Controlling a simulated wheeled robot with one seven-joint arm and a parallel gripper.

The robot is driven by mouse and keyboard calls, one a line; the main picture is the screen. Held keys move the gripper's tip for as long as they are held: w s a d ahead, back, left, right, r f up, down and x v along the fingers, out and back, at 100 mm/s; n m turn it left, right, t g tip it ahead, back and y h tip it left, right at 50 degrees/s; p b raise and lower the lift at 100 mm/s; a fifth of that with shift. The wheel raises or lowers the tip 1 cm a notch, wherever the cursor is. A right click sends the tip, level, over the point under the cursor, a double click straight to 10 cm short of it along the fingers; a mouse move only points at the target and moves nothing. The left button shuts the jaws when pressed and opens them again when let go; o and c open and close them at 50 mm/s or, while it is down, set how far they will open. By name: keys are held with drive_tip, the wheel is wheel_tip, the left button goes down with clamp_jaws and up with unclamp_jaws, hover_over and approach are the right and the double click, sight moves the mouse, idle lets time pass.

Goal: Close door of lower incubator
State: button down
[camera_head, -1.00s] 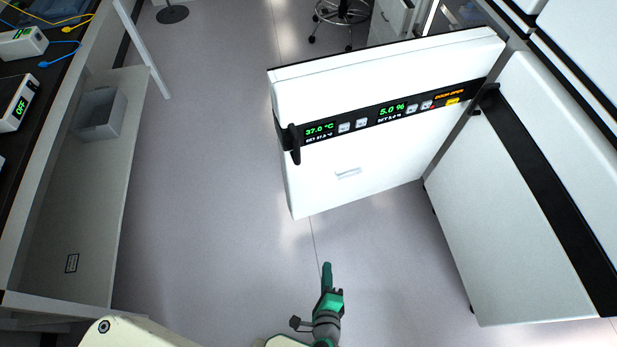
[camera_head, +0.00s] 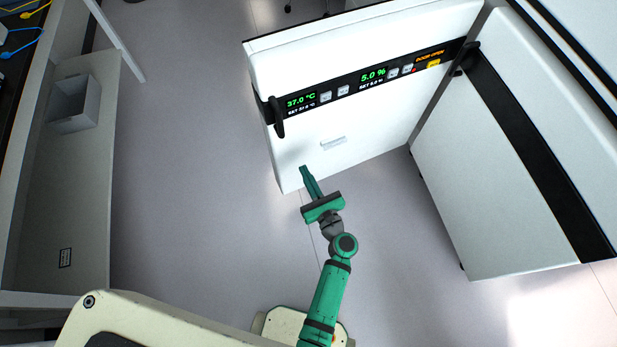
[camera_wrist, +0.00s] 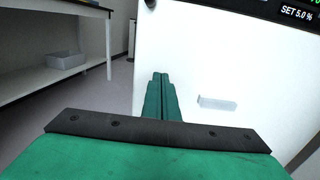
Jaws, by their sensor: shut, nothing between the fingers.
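The lower incubator's white door (camera_head: 370,120) stands swung open from the cabinet in the head view. A black band on it carries a display panel (camera_head: 372,78) that reads 37.0 °C, 5.0 % and "DOOR OPEN". A black handle (camera_head: 278,118) sits at its left, free edge. My gripper (camera_head: 304,170) is shut and empty, in front of the door's lower left part, below the handle. In the wrist view my gripper's closed fingers (camera_wrist: 161,80) point at the white door face (camera_wrist: 220,60). I cannot tell whether the tips touch it.
The white incubator body (camera_head: 500,180) with a black band stands at right. A bench with a lower shelf (camera_head: 60,210) and a grey bin (camera_head: 75,103) is at left. The floor (camera_head: 185,170) between bench and door is clear.

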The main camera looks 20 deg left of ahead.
sight(290, 142)
drive_tip(key=x, duration=0.9)
drive_tip(key=shift+w+a, duration=0.2)
drive_tip(key=shift+w, duration=0.1)
